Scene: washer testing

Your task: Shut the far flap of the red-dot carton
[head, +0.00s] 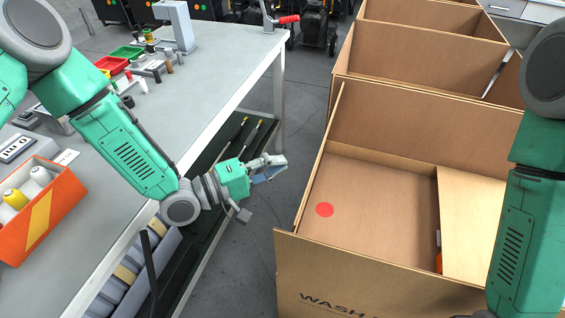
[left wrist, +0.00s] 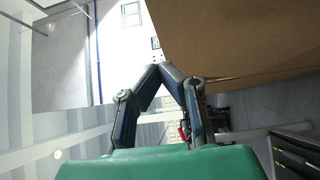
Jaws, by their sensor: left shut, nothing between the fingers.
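The red-dot carton (head: 292,262) is a large brown box on the floor at the right of the head view. Its red dot (head: 325,210) is on a brown panel inside the rim. Its far flap (head: 425,130) stands up at the back. My left gripper (head: 274,166) is shut and empty, left of the carton and apart from it. In the left wrist view the fingers (left wrist: 165,72) meet at their tips, and a brown cardboard panel (left wrist: 240,38) fills the upper right. My right gripper is not in view; only my right arm shows.
More open cartons (head: 420,55) stand behind. A workbench (head: 215,95) at the left carries an orange bin (head: 42,215), red and green trays and small tools, with a dark lower shelf (head: 225,150). Grey floor (head: 300,110) is free between bench and cartons.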

